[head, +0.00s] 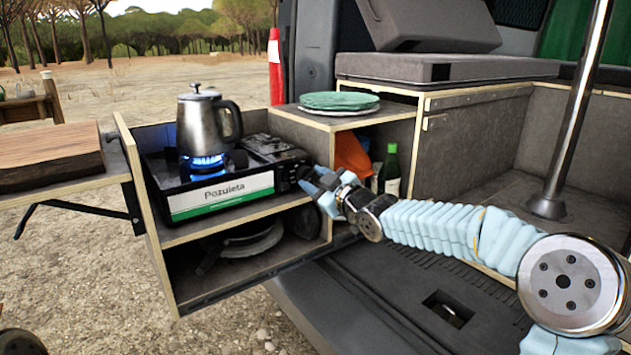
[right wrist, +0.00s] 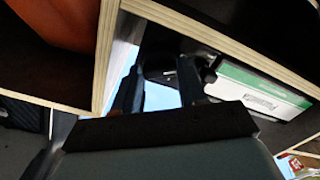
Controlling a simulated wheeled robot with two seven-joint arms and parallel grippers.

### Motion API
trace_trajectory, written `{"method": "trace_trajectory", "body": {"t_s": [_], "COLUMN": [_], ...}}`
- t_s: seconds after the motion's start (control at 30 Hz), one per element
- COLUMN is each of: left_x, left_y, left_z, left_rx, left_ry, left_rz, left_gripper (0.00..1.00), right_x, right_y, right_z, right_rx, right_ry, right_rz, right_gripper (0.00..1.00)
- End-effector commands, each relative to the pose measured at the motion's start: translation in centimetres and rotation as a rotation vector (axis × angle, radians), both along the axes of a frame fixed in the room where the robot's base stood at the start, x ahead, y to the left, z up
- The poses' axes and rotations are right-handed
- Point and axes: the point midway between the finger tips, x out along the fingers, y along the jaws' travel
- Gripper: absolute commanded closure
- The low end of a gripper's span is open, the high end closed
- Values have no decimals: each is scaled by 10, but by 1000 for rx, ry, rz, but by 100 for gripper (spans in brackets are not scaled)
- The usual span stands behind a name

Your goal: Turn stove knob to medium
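The camping stove (head: 222,195), black with a green and white "Pozuleta" label, sits on the pull-out kitchen unit. A blue flame burns under a steel kettle (head: 205,120) on it. My right gripper (head: 308,180) is at the stove's right end, where the knob is; the gripper hides the knob in the head view. In the right wrist view the two dark fingers (right wrist: 160,80) stand apart, with a small dark part, probably the knob (right wrist: 160,63), between their tips. I cannot tell whether they touch it. The stove label (right wrist: 262,100) shows to their right. My left gripper is out of view.
Green plates (head: 340,100) lie on the cabinet top behind my gripper. A green bottle (head: 390,170) and an orange item (head: 350,153) stand in the cabinet opening close by. A wooden board (head: 48,157) lies on the left side shelf. A metal pole (head: 580,105) rises at right.

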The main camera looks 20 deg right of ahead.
Motion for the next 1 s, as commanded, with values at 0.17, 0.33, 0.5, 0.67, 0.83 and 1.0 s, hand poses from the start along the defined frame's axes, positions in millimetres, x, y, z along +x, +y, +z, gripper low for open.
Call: {"method": "trace_trajectory", "body": {"t_s": [0.17, 0.33, 0.5, 0.67, 0.83, 1.0], "left_x": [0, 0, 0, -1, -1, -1], "left_y": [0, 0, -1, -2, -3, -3], "left_z": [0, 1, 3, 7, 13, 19], "left_rx": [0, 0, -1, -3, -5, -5], "left_ry": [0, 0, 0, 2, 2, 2], "left_rz": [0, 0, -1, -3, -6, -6], "left_gripper": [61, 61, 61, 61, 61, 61], "right_x": [0, 0, 0, 0, 0, 0], "right_y": [0, 0, 1, 0, 0, 0], "right_z": [0, 0, 0, 1, 1, 1], "right_rx": [0, 8, 54, 144, 278, 433], "right_ry": [1, 4, 22, 55, 103, 159], "right_rz": [1, 1, 1, 1, 0, 0], "right_gripper": [89, 89, 89, 89, 89, 89]}}
